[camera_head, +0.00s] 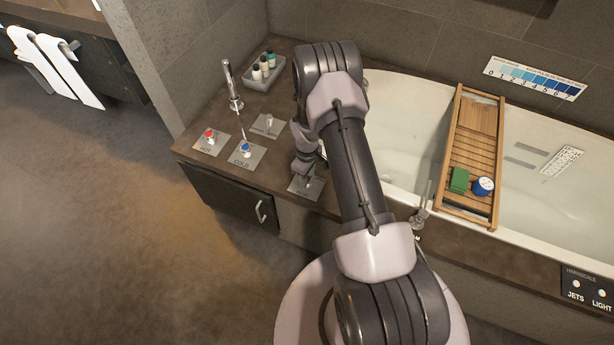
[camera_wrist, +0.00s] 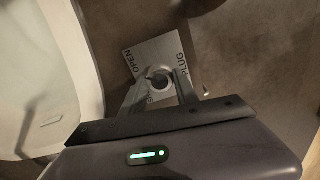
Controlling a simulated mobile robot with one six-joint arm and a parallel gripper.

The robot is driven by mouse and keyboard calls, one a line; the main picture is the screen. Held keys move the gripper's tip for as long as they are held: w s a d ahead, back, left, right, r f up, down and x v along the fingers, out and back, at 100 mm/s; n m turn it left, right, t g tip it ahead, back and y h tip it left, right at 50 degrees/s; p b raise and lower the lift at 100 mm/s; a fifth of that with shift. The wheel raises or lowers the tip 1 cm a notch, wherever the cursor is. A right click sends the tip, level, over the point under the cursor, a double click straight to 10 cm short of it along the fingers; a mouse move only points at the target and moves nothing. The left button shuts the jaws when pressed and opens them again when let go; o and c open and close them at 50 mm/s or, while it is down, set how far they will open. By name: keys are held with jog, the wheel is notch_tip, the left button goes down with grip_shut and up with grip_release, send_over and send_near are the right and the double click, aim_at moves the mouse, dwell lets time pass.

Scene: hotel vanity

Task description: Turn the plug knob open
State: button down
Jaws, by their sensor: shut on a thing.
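The plug knob (camera_wrist: 160,77) is a round metal knob on a square silver plate (camera_wrist: 150,52) in the wrist view. The plate carries the words PLUG and OPEN, and a third label is partly covered. My gripper (camera_wrist: 160,88) is shut on the knob, with one finger on each side of it. In the head view the plug plate (camera_head: 298,186) lies on the brown deck beside the tub, and my gripper (camera_head: 311,180) is down at it. My arm hides part of the plate and knob there, and the knob's pointing direction is unclear.
The hot knob (camera_head: 209,136), cold knob (camera_head: 245,148) and another plate (camera_head: 267,124) are left of my gripper. A faucet (camera_head: 231,85) and a bottle tray (camera_head: 257,81) stand behind. The tub (camera_head: 395,120) is at right, with a wooden caddy (camera_head: 477,125).

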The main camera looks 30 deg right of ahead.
jog(key=c, duration=0.9)
grip_release()
jog(key=shift+c, duration=0.2)
jog(key=shift+r, duration=0.1)
notch_tip(320, 180, up, 17)
jog(key=p, duration=0.6)
jog(key=shift+r, duration=0.15)
